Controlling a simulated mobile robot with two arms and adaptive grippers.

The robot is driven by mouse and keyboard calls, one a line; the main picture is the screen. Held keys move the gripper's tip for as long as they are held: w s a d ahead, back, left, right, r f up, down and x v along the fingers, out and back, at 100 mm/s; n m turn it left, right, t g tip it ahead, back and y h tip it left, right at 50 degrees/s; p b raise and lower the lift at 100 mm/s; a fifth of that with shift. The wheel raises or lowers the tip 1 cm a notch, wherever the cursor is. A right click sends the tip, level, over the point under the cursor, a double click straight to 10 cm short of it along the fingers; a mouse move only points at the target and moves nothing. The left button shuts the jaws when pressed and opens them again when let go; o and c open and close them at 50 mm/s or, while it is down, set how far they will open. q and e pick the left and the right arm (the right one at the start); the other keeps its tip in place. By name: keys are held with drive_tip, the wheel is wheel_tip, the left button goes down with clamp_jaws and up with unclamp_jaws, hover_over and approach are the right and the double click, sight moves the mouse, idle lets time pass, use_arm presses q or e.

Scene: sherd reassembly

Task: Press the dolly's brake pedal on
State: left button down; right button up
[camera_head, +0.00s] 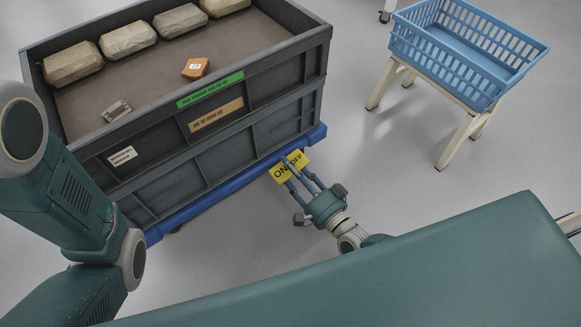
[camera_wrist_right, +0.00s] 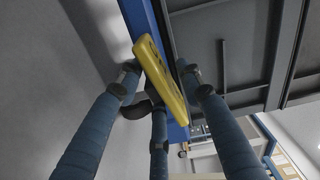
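The yellow brake pedal (camera_head: 289,166), marked ON and OFF, sticks out from the long side of the blue dolly (camera_head: 208,194) under a grey crate. My right gripper (camera_head: 297,177) is low at the pedal, with its blue fingers over the front part of it. In the right wrist view the pedal (camera_wrist_right: 160,80) shows edge-on between the spread fingers of the gripper (camera_wrist_right: 160,88). The fingers look open; I cannot tell whether any of them touches the pedal. My left arm comes in at the left, but its gripper is not in view.
The grey crate (camera_head: 222,131) on the dolly holds several wrapped packages, an orange block (camera_head: 195,68) and a small grey piece (camera_head: 116,111). A blue basket (camera_head: 455,57) stands on a cream stand at the upper right. The floor between crate and stand is clear.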

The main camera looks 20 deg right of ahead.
drive_tip(key=shift+s, duration=0.1)
drive_tip(key=v, duration=1.1)
drive_tip(key=shift+s+d, duration=0.15)
drive_tip(key=shift+s, duration=0.25)
